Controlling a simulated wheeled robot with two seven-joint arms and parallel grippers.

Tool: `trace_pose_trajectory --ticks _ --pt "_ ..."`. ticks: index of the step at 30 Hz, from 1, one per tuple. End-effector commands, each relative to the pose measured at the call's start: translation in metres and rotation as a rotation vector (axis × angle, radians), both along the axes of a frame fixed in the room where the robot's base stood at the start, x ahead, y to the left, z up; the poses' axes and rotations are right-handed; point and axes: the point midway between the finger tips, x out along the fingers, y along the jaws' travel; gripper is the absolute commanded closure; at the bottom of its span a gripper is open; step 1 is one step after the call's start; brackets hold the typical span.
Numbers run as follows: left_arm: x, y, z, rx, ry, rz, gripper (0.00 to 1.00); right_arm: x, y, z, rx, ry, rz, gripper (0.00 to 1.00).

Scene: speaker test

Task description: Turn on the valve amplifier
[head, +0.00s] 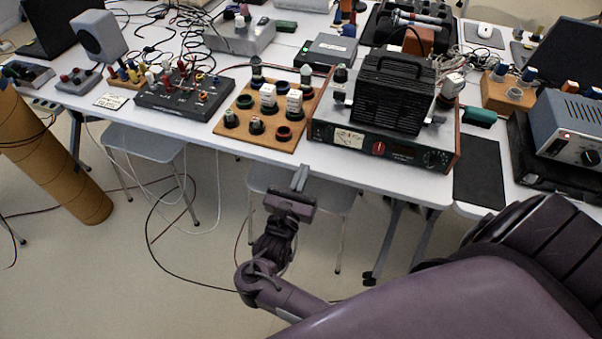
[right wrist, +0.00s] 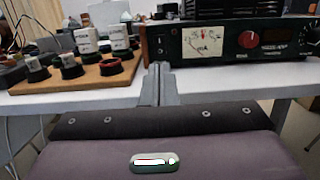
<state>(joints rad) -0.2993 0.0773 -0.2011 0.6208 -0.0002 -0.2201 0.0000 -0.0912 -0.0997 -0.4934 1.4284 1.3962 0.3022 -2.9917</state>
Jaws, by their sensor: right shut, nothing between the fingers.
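The valve amplifier (head: 385,145) stands at the table's front edge, with a black cage on top. A small switch (right wrist: 159,43) is at the left end of the panel in the right wrist view. My right gripper (head: 299,178) is shut and empty, just in front of the table edge and below left of the amplifier. In the right wrist view its fingertips (right wrist: 160,72) are just below the switch; I cannot tell if they touch the panel. My left gripper is not in view.
A black control box (head: 185,95) sits farther left, and a grey instrument (head: 570,125) stands at the right. A cardboard tube (head: 50,160) leans at the left. Stools stand under the table.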

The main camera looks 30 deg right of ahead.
Motion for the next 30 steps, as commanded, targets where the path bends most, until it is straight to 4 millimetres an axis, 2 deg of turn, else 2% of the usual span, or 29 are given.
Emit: trace_pose_trajectory --ticks 6,13,20,30 --pt "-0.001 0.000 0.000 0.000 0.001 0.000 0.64 0.032 -0.038 0.008 -0.003 -0.003 -0.001 1.00" --pt "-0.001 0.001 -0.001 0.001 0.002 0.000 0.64 0.057 -0.067 0.013 -0.002 -0.001 -0.001 1.00" --pt "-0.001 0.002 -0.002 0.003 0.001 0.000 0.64 0.067 -0.079 0.014 0.001 -0.001 0.000 1.00" --pt "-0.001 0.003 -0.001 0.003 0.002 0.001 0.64 0.067 -0.080 0.015 0.001 -0.001 0.000 1.00"
